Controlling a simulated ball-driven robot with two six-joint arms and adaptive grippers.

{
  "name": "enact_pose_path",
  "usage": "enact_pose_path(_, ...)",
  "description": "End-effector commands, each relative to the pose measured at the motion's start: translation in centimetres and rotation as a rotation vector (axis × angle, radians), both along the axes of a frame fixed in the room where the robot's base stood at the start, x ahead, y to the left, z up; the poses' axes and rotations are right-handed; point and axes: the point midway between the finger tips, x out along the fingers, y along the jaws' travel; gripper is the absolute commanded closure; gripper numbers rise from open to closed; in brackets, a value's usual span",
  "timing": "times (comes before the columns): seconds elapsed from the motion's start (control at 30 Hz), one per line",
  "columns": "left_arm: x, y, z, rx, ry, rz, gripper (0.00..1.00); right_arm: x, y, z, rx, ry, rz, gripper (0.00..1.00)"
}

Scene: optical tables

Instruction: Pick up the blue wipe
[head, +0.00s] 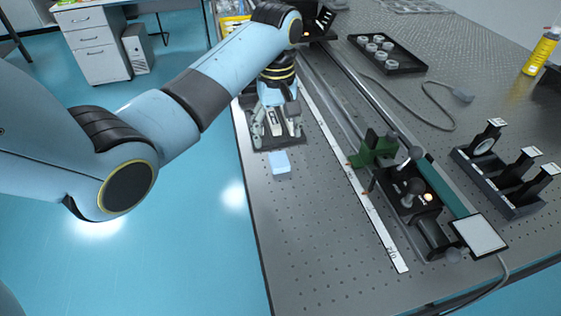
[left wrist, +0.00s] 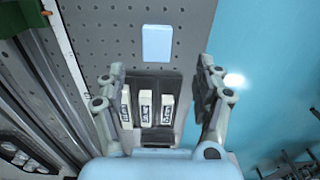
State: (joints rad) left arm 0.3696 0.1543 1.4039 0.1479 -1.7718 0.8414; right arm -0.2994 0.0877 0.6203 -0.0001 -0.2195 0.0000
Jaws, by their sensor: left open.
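The blue wipe (head: 279,163) is a small pale blue block lying on the perforated table top near its left edge. It also shows in the left wrist view (left wrist: 156,43), beyond my fingertips and roughly between their lines. My left gripper (head: 277,137) points down just behind the wipe, over a dark tray with small white labelled boxes. In the left wrist view my left gripper (left wrist: 162,82) has its fingers spread on both sides of these boxes and holds nothing. The wipe is apart from the fingers. My right gripper is in neither view.
The dark tray (left wrist: 183,84) holds white boxes (left wrist: 147,108). A long white ruler (head: 366,210) and a rail with a green mount (head: 375,152) lie to the right. Lens holders (head: 505,175) and a yellow bottle (head: 541,52) stand farther right. The table in front of the wipe is clear.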

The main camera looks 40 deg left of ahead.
Motion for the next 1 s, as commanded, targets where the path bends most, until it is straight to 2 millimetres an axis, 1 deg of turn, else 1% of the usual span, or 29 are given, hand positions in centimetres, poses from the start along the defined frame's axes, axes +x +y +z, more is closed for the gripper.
enact_pose_path(0.03, -0.1, 0.0, -1.1, -0.001, 0.005, 0.000, 0.31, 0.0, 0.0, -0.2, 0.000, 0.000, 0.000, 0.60)
enact_pose_path(0.1, -0.1, 0.0, -2.2, -0.001, 0.003, -0.001, 0.31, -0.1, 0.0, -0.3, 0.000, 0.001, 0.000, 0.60)
enact_pose_path(0.33, 0.1, 0.0, -4.2, 0.000, 0.001, -0.002, 0.31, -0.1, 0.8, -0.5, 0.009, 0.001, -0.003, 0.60)
enact_pose_path(0.5, 0.7, 0.0, -6.9, 0.000, 0.001, -0.003, 0.31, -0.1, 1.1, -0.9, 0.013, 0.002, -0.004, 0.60)
enact_pose_path(0.6, 0.6, 0.0, -8.2, 0.001, 0.001, -0.003, 0.31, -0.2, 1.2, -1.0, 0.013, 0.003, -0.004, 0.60)
enact_pose_path(0.7, 0.6, 0.0, -8.7, 0.001, -0.002, -0.004, 0.31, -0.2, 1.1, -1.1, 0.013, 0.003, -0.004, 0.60)
enact_pose_path(0.9, 0.7, 0.0, -8.6, 0.001, -0.002, -0.004, 0.31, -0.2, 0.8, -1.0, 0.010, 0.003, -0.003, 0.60)
enact_pose_path(1.0, 0.6, 0.0, -8.6, 0.001, -0.002, -0.004, 0.44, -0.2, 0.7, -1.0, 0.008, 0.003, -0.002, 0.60)
